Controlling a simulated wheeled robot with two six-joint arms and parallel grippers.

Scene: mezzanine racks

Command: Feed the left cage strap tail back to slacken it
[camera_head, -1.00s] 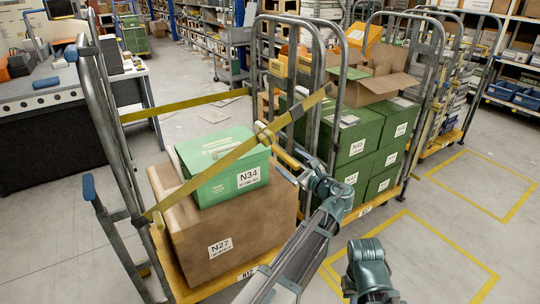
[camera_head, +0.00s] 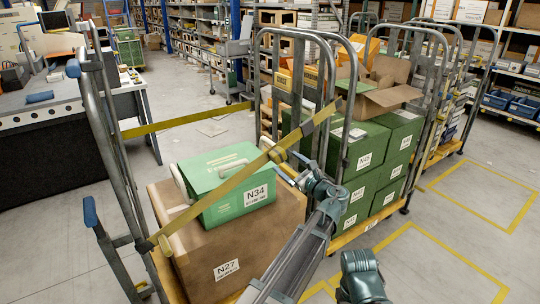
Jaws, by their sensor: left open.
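The left cage (camera_head: 112,150) is a grey tube roll cage holding a brown carton marked N27 (camera_head: 228,245) and a green box marked N34 (camera_head: 225,190). A yellow strap (camera_head: 225,188) runs slanting across its front, from the left post up to the right frame, and passes in front of the green box. A dark fitting (camera_head: 307,128) sits on the strap near the right frame. My left gripper (camera_head: 279,160) is open beside the strap, right of the green box; I cannot tell if it touches. The strap tail is not clearly distinguishable. My right gripper is out of view.
A second yellow strap (camera_head: 185,121) spans the cage's back. A neighbouring cage to the right holds green boxes (camera_head: 352,190) and an open carton (camera_head: 385,88). A workbench (camera_head: 70,115) stands at the left. Floor at the right, with yellow markings (camera_head: 470,210), is clear.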

